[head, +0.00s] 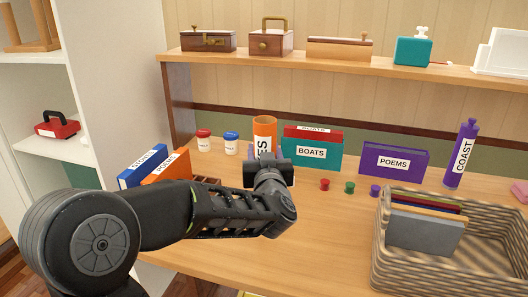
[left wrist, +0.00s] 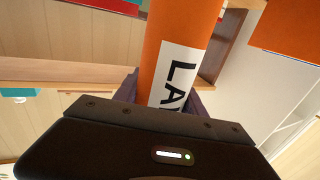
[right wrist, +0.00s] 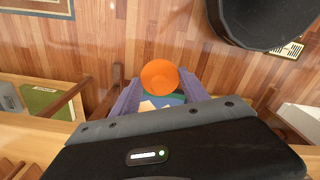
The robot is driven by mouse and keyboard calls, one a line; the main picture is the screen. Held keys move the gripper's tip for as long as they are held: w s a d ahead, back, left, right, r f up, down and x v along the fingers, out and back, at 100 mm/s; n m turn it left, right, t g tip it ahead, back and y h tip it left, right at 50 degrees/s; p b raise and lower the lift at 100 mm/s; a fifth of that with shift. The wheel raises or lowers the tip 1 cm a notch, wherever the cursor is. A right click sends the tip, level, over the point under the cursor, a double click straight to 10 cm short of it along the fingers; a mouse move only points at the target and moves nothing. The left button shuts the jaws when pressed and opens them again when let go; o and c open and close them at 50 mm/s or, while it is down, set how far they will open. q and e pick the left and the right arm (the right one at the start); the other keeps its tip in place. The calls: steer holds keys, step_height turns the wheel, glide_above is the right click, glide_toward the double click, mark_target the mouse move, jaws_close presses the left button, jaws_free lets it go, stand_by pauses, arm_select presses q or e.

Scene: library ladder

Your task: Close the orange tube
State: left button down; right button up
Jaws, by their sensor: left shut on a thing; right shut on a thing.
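The orange tube (head: 265,126) stands upright on the desk with its top end showing open in the head view. My left gripper (head: 265,154) is shut around its lower part. In the left wrist view the tube (left wrist: 178,40) rises between the fingers, with a white label partly hidden by the gripper. My right gripper (right wrist: 158,90) shows only in the right wrist view. It is shut on a round orange cap (right wrist: 159,76), held above the wooden floor, away from the tube.
Small red (head: 325,184), green (head: 350,187) and purple (head: 375,190) caps lie on the desk. A BOATS book (head: 311,152) stands just right of the tube. A capped purple COAST tube (head: 461,155) and a woven basket (head: 385,250) are at the right. Two jars (head: 204,141) stand left.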

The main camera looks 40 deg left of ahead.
stand_by(0.4)
